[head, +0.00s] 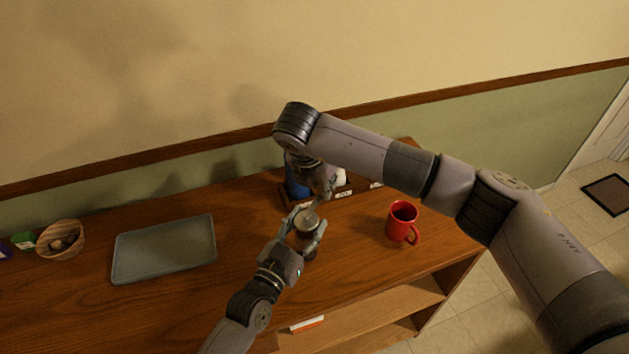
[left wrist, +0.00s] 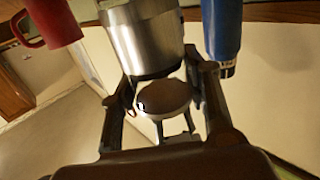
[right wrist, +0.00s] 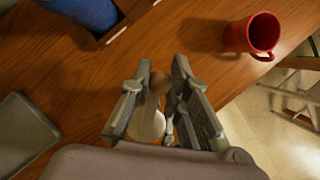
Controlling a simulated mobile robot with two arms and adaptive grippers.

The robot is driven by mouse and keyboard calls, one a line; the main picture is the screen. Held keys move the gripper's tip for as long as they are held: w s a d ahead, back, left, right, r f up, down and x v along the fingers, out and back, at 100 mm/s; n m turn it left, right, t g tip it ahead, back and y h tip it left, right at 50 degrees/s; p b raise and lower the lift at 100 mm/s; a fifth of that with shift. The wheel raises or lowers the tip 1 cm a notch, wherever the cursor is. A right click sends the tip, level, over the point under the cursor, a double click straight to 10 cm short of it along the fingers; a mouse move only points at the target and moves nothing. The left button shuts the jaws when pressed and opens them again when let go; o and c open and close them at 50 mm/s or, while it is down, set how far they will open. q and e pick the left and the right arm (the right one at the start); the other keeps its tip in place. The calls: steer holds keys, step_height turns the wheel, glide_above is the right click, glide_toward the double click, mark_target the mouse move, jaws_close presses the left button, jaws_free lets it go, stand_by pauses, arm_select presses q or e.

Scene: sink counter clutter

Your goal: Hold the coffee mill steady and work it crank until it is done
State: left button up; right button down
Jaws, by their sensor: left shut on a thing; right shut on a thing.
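The coffee mill (head: 307,222) is a small metallic cylinder standing near the middle of the wooden counter. My left gripper (head: 306,227) is shut around its body; the left wrist view shows the steel mill (left wrist: 145,35) close up, by the fingers. My right gripper (head: 324,196) comes down from above and is shut on the crank's brown knob (right wrist: 159,82). The pale round top of the mill (right wrist: 148,122) shows below the knob in the right wrist view. The crank arm is mostly hidden by the fingers.
A red mug (head: 402,221) stands to the right of the mill. A blue container (head: 297,186) and a white item (head: 341,178) stand close behind. A grey-green tray (head: 165,250) and a wooden bowl (head: 78,227) are at the left. The counter between tray and mill is clear.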

steer(key=shift+s+d+m+g+h, duration=0.3)
steer(key=shift+s+d+m, duration=0.2)
steer(key=shift+m, duration=0.7)
steer(key=shift+s+d+m+g+h, duration=0.3)
steer(key=shift+s+m+g, duration=0.2)
steer(key=shift+m, duration=0.7)
steer(key=shift+s+d+m+g+h, duration=0.25)
steer(key=shift+s+d+m, duration=0.3)
steer(key=shift+m, duration=0.65)
steer(key=shift+s, duration=0.1)
steer(key=c, duration=1.5)
jaws_free()
steer(key=v, duration=1.2)
